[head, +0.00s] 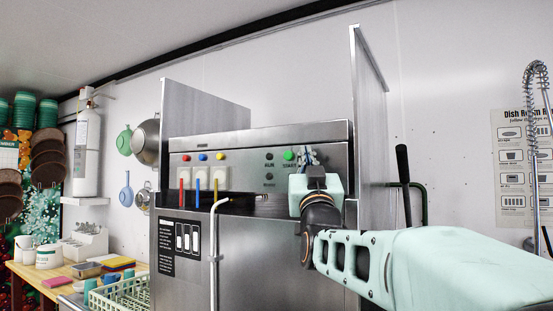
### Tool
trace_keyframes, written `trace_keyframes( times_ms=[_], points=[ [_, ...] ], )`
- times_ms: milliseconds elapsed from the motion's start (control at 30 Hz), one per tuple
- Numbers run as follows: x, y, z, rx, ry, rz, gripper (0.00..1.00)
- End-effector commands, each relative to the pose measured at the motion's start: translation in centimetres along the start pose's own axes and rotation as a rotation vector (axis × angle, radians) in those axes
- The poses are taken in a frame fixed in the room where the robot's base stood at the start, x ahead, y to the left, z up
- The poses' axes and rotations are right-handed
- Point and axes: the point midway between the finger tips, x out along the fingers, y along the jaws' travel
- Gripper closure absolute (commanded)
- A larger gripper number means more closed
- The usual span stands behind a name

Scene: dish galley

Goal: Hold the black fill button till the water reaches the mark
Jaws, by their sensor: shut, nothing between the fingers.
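A steel machine (250,139) stands ahead with a control panel on its front. Round black controls show on the panel, one upper (269,156) and one lower (269,177); their small labels are hard to read, so I cannot tell whether either is the fill button. A green button or lamp (289,155) is to the right of the upper one. My gripper (309,155) is shut and empty at the panel's right side, right of the green one. It hides the panel behind it; I cannot tell whether it touches. No water level or mark can be made out.
Red (186,157), blue (204,156) and yellow (220,156) buttons sit on the panel's left, above pale blocks with coloured tubes. A thin steel pipe (214,245) rises in front. Upright steel panels (368,110) flank the machine. A rack (120,293) stands lower left.

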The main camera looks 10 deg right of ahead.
Motion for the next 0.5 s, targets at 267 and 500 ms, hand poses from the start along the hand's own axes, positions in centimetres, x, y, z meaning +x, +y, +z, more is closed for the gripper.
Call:
trace_keyframes(
  times_ms=[267,500],
  points=[
    [-0.46,-0.36,-0.29,0.000,-0.001,-0.001,1.00],
    [-0.84,-0.60,-0.47,0.003,0.001,-0.001,1.00]
  ],
)
